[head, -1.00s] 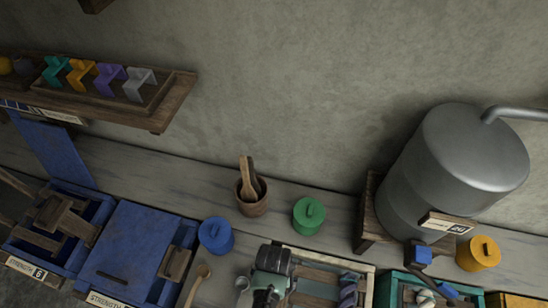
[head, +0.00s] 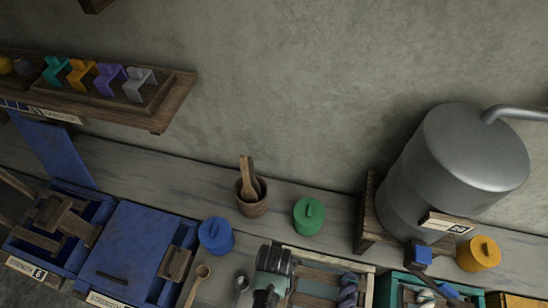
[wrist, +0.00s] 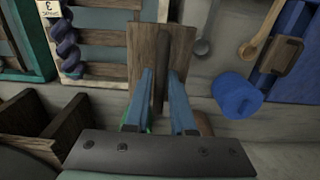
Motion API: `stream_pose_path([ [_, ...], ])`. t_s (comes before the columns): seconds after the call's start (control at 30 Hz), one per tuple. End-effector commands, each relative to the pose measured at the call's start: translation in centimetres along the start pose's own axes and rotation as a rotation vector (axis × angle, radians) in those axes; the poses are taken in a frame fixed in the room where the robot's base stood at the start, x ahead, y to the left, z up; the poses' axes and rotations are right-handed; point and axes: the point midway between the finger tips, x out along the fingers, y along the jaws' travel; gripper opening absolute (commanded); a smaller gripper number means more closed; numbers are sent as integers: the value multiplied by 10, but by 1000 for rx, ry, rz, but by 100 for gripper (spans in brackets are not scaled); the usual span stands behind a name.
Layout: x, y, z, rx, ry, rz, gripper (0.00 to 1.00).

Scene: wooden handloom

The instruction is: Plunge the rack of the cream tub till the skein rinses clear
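The cream tub (head: 369,283) is at the bottom of the head view, with wooden slats and a twisted blue-purple skein (head: 348,289) in it. The skein also shows at the upper left of the wrist view (wrist: 66,44). My gripper (head: 268,292) is at the tub's left end. In the wrist view my gripper's two blue fingers (wrist: 161,76) lie on either side of an upright wooden grip (wrist: 160,45) in front of a wider board, and look closed on it. The water's colour is not clear.
A green-lidded pot (head: 309,215) and a blue pot (head: 215,235) stand behind and left of the tub. A teal tub (head: 385,290) sits close on the right, below a grey tank (head: 465,160). Spoons (head: 202,272) lie at left.

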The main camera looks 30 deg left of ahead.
Motion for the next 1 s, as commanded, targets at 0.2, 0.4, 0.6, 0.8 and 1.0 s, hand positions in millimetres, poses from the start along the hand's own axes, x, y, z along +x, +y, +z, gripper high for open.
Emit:
stream_pose_path([
  [0.2,0,0,0,0,0,0,0],
  [0.4,4,0,0,0,0,0,0],
  [0.6,26,0,0,0,0,0,0],
  [0.8,46,0,0,0,-1,0,0],
  [1.0,66,0,0,0,-1,0,0],
])
